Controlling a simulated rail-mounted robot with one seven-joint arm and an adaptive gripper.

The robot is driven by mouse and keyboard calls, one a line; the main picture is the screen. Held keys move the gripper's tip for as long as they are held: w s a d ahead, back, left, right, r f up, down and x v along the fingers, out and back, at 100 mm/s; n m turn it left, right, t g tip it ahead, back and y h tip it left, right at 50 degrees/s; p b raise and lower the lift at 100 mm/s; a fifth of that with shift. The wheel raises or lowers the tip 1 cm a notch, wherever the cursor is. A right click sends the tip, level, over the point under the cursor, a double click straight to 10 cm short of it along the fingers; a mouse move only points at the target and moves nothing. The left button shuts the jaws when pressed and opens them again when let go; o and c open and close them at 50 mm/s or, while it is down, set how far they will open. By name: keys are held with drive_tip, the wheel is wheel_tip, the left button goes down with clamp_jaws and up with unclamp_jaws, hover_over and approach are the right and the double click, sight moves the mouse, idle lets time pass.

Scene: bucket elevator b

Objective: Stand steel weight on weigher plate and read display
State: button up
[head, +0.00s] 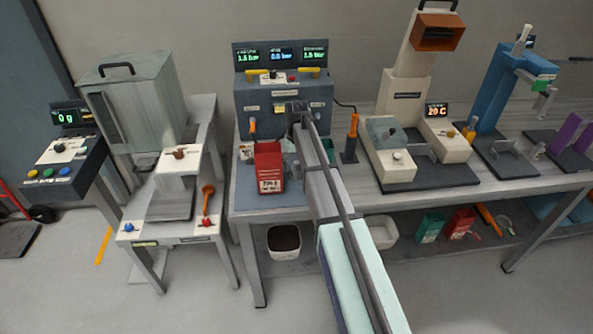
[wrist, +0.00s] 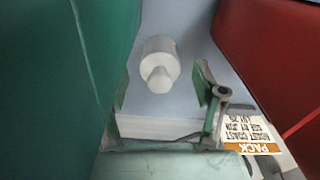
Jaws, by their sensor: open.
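In the wrist view, a pale grey cylinder with a rounded knob, apparently the steel weight (wrist: 160,66), stands on a light blue-grey surface. My gripper (wrist: 163,92) is open, its green-padded fingers on either side of the view below the weight; no contact shows. The weigher display (head: 67,118) reads 0 g at far left. A flat grey metal plate (head: 170,205), apparently the weigher plate, lies bare under the hopper machine.
A red pack (head: 268,168) stands beside my arm and fills the right of the wrist view; a green one (wrist: 60,80) fills the left, leaving a narrow gap. A panel with three displays (head: 281,56) stands behind. Several instruments fill the bench to the right.

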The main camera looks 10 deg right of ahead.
sight(296, 162)
wheel_tip(296, 162, up, 8)
drive_tip(key=shift+r+b, duration=0.15)
drive_tip(key=shift+b, duration=0.9)
drive_tip(key=shift+o, duration=0.4)
drive_tip(key=shift+r, duration=0.5)
